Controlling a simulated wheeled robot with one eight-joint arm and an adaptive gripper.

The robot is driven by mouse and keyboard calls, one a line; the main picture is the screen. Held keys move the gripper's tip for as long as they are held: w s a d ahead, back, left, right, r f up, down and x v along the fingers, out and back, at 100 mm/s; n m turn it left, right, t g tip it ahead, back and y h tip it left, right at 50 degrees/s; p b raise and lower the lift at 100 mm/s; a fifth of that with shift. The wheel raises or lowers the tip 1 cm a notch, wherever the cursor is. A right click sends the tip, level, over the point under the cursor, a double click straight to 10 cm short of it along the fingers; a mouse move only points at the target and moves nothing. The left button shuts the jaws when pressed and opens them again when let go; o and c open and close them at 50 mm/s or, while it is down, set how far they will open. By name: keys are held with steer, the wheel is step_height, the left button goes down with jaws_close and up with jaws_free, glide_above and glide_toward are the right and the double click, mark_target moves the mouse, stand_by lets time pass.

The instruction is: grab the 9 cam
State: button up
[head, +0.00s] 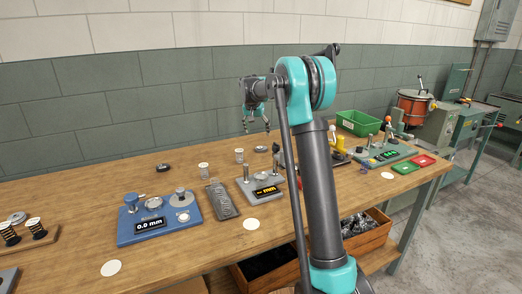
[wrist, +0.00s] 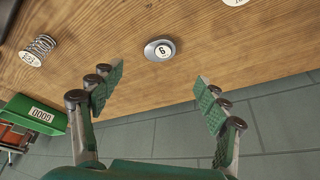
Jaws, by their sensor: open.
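A small round grey cam (wrist: 160,50) with a white face lies on the wooden table in the wrist view. Its dark numeral looks like a 9 or a 6, depending on which way up it is read. In the head view, a small pale disc (head: 261,149) below my gripper appears to be the same cam; its numeral is too small to read. My gripper (wrist: 158,82) is open and empty, its two green-padded fingers spread wide. The cam is beyond the fingertips and roughly centred between them, not touching. In the head view my gripper (head: 256,129) hangs above the table's back part.
In the head view, a blue gauge (head: 158,217) and a grey gauge (head: 262,190) stand nearer the front. The wood around the cam is clear.

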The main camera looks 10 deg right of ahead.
mark_target(261, 147)
steer(key=x, duration=1.1)
steer(key=shift+f, duration=0.15)
steer(key=shift+s, duration=0.1)
steer(key=c, duration=1.4)
